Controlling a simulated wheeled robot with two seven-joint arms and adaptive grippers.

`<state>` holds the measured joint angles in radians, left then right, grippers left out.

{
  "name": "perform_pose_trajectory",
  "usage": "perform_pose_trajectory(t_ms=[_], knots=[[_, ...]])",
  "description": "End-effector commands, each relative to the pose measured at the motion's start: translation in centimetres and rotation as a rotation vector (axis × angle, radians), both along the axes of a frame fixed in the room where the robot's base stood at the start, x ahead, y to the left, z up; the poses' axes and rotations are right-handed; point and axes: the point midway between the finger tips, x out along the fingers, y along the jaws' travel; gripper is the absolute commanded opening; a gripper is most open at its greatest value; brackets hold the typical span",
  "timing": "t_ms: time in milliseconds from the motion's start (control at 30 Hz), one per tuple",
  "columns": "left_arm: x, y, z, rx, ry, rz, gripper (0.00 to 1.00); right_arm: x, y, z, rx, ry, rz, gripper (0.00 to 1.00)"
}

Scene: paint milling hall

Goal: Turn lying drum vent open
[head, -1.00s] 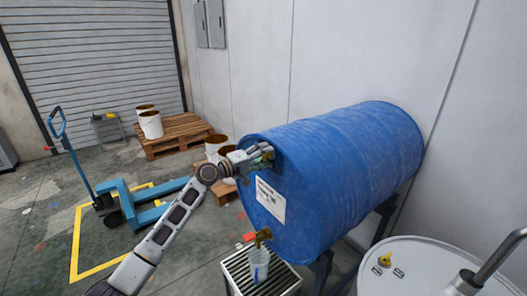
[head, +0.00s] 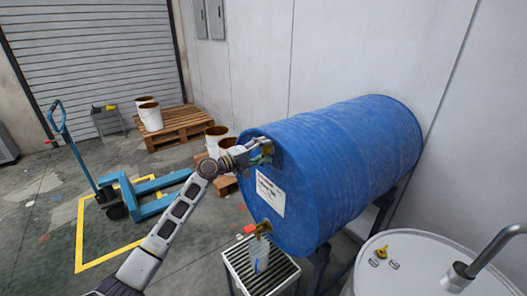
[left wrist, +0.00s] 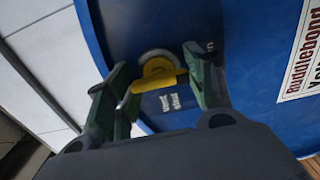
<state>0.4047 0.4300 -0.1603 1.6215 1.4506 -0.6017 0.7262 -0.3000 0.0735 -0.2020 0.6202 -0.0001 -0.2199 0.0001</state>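A blue drum (head: 345,170) lies on its side on a stand, its front end facing left. Its yellow vent (head: 267,148), high on that end, shows closer in the left wrist view (left wrist: 158,80) as a cap with a crosswise bar. My left gripper (head: 262,153) is at the vent. In the wrist view, the fingers of my left gripper (left wrist: 158,82) are apart, one at each end of the bar. Whether they touch it is not clear. A brass tap (head: 263,228) is low on the same end. My right gripper is not in view.
A clear vessel (head: 259,254) stands under the tap on a slatted stand (head: 284,278). A white-topped drum (head: 420,265) with a metal pipe is at the lower right. A blue pallet jack (head: 150,205) and a pallet with buckets (head: 185,127) stand at the left.

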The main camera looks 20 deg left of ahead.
Motion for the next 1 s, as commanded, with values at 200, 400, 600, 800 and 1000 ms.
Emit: perform_pose_trajectory(t_ms=[200, 400, 600, 800, 1000], knots=[[0.0, 0.0, 0.0, 0.002, 0.000, -0.001, 0.73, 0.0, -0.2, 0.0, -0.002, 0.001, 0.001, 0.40], [0.0, -0.1, 0.0, 0.002, 0.000, -0.002, 0.73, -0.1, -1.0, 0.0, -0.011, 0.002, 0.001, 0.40], [-0.3, 0.1, -0.1, 0.002, 0.000, -0.002, 0.73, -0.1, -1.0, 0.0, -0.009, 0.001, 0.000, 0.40], [-1.2, 0.8, -0.1, 0.003, 0.000, -0.001, 0.73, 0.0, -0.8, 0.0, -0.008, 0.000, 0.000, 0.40], [-2.7, 2.0, -0.2, 0.003, 0.001, -0.001, 0.73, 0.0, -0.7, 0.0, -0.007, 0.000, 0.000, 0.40]])
